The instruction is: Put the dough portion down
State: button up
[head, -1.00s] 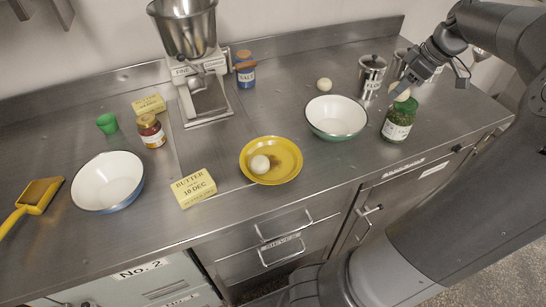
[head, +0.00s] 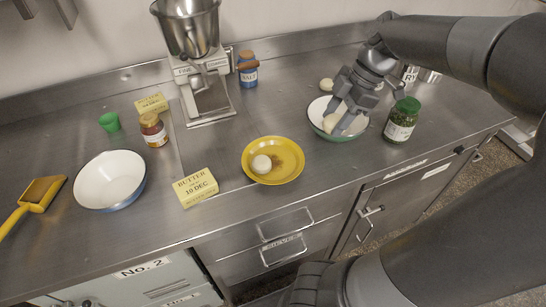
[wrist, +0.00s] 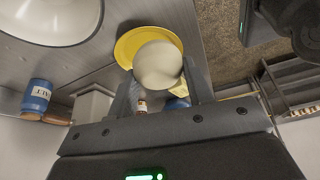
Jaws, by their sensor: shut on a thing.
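My gripper (head: 345,118) is shut on a pale round dough portion (head: 331,123). In the head view they overlap the white bowl with the green rim (head: 318,108); I cannot tell how high the dough is above the bowl's floor. In the wrist view the held dough (wrist: 157,66) sits between the fingers, and part of a white bowl (wrist: 45,12) shows at the upper left. A second dough ball (head: 261,164) lies on the yellow plate (head: 290,172), and a third (head: 326,85) lies on the counter behind the bowl.
A green-lidded jar (head: 401,122) stands just right of the bowl. Metal canisters (head: 410,74) are partly hidden behind my arm. A butter block (head: 195,187), a blue-rimmed bowl (head: 109,180), a mill (head: 200,75) and a salt jar (head: 247,70) stand further left. The counter's front strip is clear.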

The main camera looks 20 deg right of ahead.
notch_tip(320, 180, down, 2)
jog(key=shift+w+a+f, duration=0.15)
jog(key=shift+f, duration=0.1)
send_over(279, 156)
jog(key=d, duration=0.2)
jog(key=f, duration=0.7)
jog(key=shift+s+a, duration=0.1)
jog(key=shift+s, duration=0.1)
jog(key=shift+f, duration=1.9)
jog(key=shift+f, duration=0.3)
jog(key=o, duration=1)
jog(key=shift+r, duration=0.1)
